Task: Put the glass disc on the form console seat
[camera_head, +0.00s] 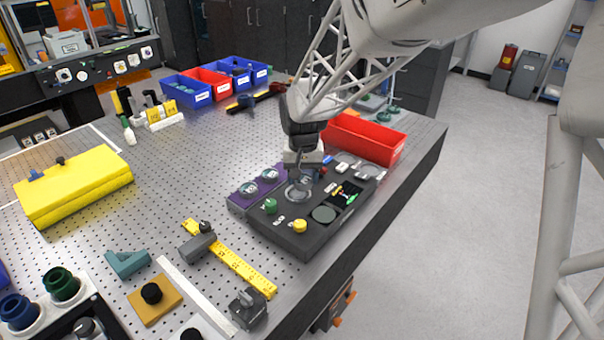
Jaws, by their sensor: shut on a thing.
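My gripper (302,172) points down over the dark console (290,240), its fingers shut on what looks like the clear glass disc, though the disc is hard to make out. Just below the fingertips is a pale round ring (299,193) on the console top; I cannot tell whether the disc touches it. The console also has a dark green round face (324,214), a green knob (270,206), a yellow knob (300,226) and a small lit display (346,194). A purple tray (238,203) with two pale round pieces stands against the console's left side.
A red bin (365,138) stands behind the console, near the table's right edge. A yellow rail (240,268) with dark blocks lies in front left. A yellow case (75,185) sits at the left. Blue and red bins (187,92) stand at the back. The perforated tabletop between is mostly clear.

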